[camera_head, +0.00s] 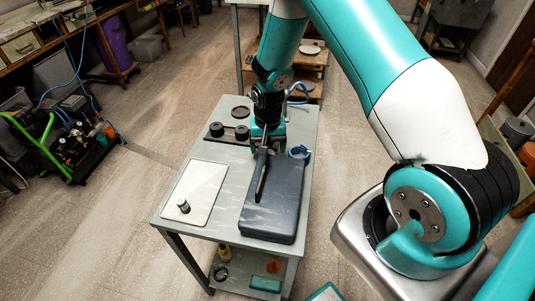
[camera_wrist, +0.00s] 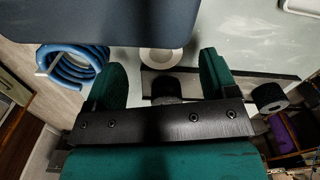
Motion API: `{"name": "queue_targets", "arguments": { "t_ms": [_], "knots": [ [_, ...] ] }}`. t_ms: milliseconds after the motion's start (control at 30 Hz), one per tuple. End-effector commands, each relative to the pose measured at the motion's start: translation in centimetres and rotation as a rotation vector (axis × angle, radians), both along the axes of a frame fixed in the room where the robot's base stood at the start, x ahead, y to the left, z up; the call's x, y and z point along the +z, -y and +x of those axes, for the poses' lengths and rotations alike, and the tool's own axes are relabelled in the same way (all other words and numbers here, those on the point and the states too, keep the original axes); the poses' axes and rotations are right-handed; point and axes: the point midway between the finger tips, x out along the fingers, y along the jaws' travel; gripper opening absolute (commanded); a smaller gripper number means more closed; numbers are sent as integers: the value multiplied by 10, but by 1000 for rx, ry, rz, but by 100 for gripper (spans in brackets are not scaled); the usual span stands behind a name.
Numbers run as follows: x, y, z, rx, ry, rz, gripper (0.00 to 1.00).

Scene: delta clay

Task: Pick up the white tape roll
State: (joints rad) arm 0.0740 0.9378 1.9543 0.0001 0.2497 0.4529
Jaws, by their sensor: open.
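The white tape roll (camera_wrist: 147,61) lies flat on the grey table, a pale ring seen near the upper middle of the wrist view. My gripper (camera_wrist: 162,72) is open, with its two green fingers apart to the left and right of the roll in that view. The gap between the fingers is empty, and I cannot tell how high the fingers are above the table. In the head view my gripper (camera_head: 266,146) is over the table behind the dark case, and I cannot make out the roll there.
A dark case (camera_head: 270,205) lies close in front of my gripper. A blue hose coil (camera_wrist: 72,70) is beside the left finger. A dark bar with black knobs (camera_head: 228,137) lies to the left. A white board (camera_head: 205,180) bears a small metal cylinder (camera_head: 183,206).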

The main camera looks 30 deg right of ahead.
Motion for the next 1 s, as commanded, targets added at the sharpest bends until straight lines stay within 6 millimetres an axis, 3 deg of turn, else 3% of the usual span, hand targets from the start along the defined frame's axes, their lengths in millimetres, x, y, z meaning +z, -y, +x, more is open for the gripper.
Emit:
{"name": "queue_targets", "arguments": {
  "t_ms": [200, 467, 500, 733, 1000],
  "knots": [
    [-28, 0, 0, 0, -2, 0, 79],
    [-33, 0, 1, 0, 1, 0, 79],
    [-33, 0, 1, 0, 1, 0, 77],
    [-32, 0, 0, 0, 0, 0, 26],
    [-32, 0, 0, 0, 0, 0, 26]
  ]
}}
